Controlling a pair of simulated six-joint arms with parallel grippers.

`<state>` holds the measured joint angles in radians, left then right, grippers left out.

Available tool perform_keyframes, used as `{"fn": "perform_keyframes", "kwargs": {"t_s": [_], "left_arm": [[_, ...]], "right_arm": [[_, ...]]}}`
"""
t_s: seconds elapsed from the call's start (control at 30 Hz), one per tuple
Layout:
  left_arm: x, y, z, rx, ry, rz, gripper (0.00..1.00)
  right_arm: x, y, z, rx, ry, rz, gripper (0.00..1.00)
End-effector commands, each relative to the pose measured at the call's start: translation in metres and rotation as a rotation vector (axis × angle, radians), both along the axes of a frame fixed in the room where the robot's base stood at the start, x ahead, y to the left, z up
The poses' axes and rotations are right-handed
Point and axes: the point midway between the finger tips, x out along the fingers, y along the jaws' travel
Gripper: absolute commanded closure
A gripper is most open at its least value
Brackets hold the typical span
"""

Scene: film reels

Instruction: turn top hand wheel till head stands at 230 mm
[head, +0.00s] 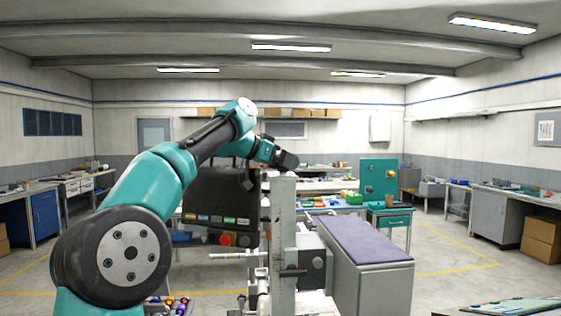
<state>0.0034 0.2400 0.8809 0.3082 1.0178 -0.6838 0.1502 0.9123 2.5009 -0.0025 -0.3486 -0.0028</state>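A grey upright column (284,225) of a machine stands near the middle of the head view. My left arm reaches up from the lower left and over to the column's top. The dark end of that arm, with my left gripper (287,161), is right at the column top. The fingers are too small and dark to make out, and I cannot tell whether they touch anything. No top hand wheel can be told apart there; the arm end may hide it. The head and any millimetre scale cannot be made out. My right gripper is not in view.
A black control panel (217,205) with coloured labels and a red button (226,239) is left of the column, partly behind my arm. A dark-padded grey bench (372,280) stands right of it. Workbenches line the walls; open floor lies at the right.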

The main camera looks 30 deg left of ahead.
Motion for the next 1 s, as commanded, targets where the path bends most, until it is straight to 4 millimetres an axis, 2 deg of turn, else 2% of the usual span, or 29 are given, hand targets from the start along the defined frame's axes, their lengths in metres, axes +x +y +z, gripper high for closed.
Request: {"fn": "perform_keyframes", "kwargs": {"t_s": [0.27,0.43,1.0], "left_arm": [[-0.002,0.001,0.002,0.000,-0.001,0.001,0.00],[-0.014,0.008,0.008,0.000,-0.002,0.003,0.00],[-0.102,0.051,0.048,-0.001,-0.002,0.003,0.00]], "right_arm": [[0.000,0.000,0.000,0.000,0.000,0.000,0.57],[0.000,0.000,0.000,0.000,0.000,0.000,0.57],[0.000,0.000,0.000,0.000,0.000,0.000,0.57]]}}
